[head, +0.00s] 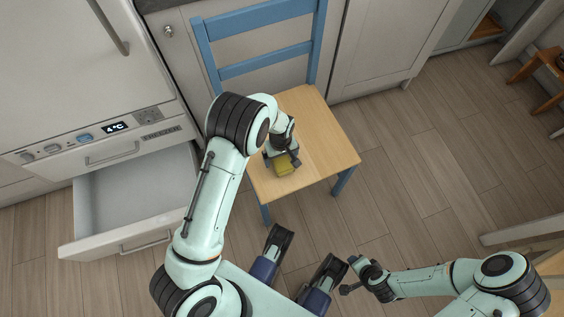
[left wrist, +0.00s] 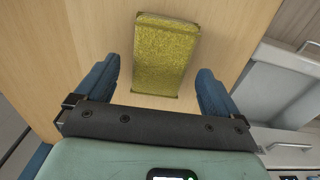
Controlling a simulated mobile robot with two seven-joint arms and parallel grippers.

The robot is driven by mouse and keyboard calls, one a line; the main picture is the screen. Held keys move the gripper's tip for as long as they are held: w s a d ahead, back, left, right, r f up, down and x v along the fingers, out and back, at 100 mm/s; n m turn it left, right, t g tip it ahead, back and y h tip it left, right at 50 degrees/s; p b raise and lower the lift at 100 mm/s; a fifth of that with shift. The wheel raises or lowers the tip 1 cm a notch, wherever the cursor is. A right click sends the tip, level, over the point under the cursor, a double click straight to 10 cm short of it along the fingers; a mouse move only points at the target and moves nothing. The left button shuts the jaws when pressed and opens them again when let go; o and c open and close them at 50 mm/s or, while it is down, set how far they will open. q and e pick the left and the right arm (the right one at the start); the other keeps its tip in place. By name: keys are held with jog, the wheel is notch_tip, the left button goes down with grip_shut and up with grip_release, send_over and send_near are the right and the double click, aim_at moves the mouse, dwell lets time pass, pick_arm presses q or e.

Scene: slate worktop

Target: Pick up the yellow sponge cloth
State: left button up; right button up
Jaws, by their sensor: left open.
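The yellow sponge cloth (head: 284,168) lies on the wooden seat of a blue chair, near its front left part. My left gripper (head: 282,160) is over it, and the gripper hides part of the cloth. In the left wrist view the cloth (left wrist: 165,54) is a yellow rectangle between and beyond the two blue fingers of my open left gripper (left wrist: 158,88). Neither finger touches it there. My right gripper (head: 352,276) is low in the head view, away from the chair; its finger opening is too small to tell.
The chair seat (head: 323,138) is bare around the cloth. The blue chair back (head: 265,66) rises behind it. An open, empty-looking drawer (head: 135,195) of a white appliance is at the left. Wooden floor (head: 430,180) is clear at the right. A small wooden stool (head: 545,75) stands far right.

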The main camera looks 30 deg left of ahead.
aim_at(281, 159)
pick_arm(q)
jog(key=shift+f, duration=0.5)
jog(key=shift+r, duration=0.1)
jog(key=c, duration=1.1)
pick_arm(e)
jog(key=shift+w+d+f, duration=0.1)
jog(key=shift+w, duration=0.15)
pick_arm(q)
jog(key=shift+c, duration=0.2)
notch_tip(281, 159, up, 20)
jog(key=p, duration=0.5)
jog(key=shift+p, duration=0.3)
pick_arm(e)
jog(key=s+a+r+g+y, duration=0.1)
jog(key=s+a+r+g, duration=0.1)
jog(key=s+a+r, duration=0.2)
jog(key=s+r, duration=0.2)
jog(key=s, duration=0.2)
jog(key=shift+s+r+n+g, duration=0.3)
jog(key=shift+s+g, duration=0.05)
jog(key=shift+g, duration=0.05)
jog(key=shift+a, duration=0.1)
